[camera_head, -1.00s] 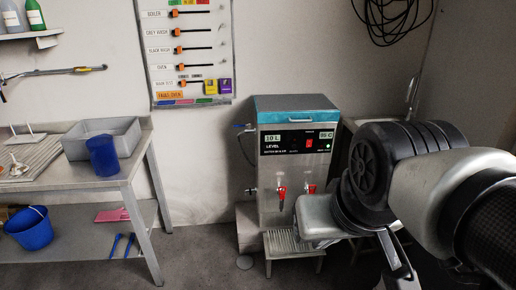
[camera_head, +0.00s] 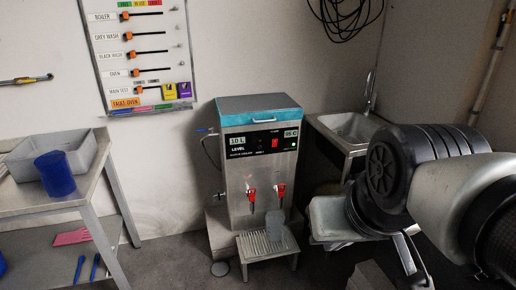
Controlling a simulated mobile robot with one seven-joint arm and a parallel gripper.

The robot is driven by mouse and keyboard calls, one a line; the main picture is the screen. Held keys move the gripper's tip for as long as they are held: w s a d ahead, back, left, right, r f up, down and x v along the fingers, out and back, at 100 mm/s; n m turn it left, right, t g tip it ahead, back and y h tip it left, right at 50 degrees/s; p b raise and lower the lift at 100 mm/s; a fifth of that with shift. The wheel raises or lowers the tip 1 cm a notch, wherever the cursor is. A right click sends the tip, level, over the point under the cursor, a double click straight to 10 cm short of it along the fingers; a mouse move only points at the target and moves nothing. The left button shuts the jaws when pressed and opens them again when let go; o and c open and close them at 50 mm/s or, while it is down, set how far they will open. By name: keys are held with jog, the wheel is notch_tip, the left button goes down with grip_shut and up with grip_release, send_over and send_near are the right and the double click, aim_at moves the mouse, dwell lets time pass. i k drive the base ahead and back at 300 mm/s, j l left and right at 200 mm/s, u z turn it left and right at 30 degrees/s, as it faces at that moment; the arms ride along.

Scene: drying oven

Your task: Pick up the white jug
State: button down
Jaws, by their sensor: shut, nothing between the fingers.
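A pale grey, jug-like shape (camera_head: 277,230) stands on the slatted stand (camera_head: 268,247) in front of the steel boiler, below its right red tap. It is dim and I cannot make out a handle; it looks like the white jug. My gripper (camera_head: 412,268) is at the lower right, to the right of the jug and apart from it, partly hidden by my own wrist. Its dark fingers point down and are shut, with nothing seen in them.
The boiler (camera_head: 260,165) has two red taps above the stand. A steel sink (camera_head: 350,130) is behind it to the right. A table at left holds a grey bin (camera_head: 85,160) and a blue cup (camera_head: 55,175). Floor between table and stand is mostly clear.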

aim_at(275, 220)
jog(key=i+z, duration=0.1)
jog(key=i, duration=1.55)
